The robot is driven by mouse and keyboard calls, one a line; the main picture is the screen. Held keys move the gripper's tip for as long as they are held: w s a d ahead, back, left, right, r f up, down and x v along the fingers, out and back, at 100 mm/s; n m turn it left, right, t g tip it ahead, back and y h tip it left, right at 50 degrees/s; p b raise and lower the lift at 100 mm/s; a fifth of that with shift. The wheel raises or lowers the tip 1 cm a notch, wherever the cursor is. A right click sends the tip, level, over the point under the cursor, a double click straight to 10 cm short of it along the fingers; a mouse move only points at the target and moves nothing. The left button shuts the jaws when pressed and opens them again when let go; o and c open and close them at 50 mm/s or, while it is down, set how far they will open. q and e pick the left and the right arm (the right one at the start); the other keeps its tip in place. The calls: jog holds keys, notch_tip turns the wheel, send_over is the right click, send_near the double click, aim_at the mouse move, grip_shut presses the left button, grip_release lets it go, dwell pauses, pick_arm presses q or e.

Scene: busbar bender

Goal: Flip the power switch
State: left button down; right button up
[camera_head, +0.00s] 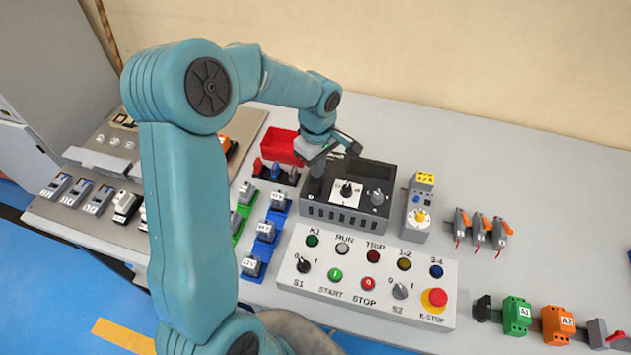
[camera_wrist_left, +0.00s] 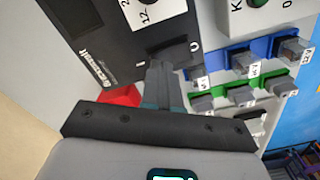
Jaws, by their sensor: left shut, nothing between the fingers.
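A black power supply box (camera_head: 378,172) stands near the middle of the grey table, with a white-plated selector knob (camera_head: 346,189) and a grey knob (camera_head: 376,197) on its face. My left gripper (camera_head: 317,185) is shut and empty at the left part of this face. In the left wrist view, the closed fingers (camera_wrist_left: 165,78) point at the box face (camera_wrist_left: 110,45). A dark switch (camera_wrist_left: 166,47) with small white marks beside it lies just beyond the fingertips. I cannot tell whether they touch it, nor its position. The gripper hides it in the head view. My right gripper is not in view.
A control panel (camera_head: 385,262) with buttons and an emergency stop lies in front of the box. A red bin (camera_head: 284,146) is behind left; blue terminal blocks (camera_head: 264,233) sit at left. A grey device (camera_head: 417,214) stands at right. The table's back right is clear.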

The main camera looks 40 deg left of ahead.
pick_arm(q)
jog(key=shift+f+b, duration=0.85)
jog(key=shift+f, duration=0.15)
jog(key=shift+r, duration=0.1)
jog(key=shift+r+p, duration=2.3)
jog(key=shift+r, duration=1.25)
jog(key=shift+f, duration=0.1)
jog(key=shift+s, duration=0.15)
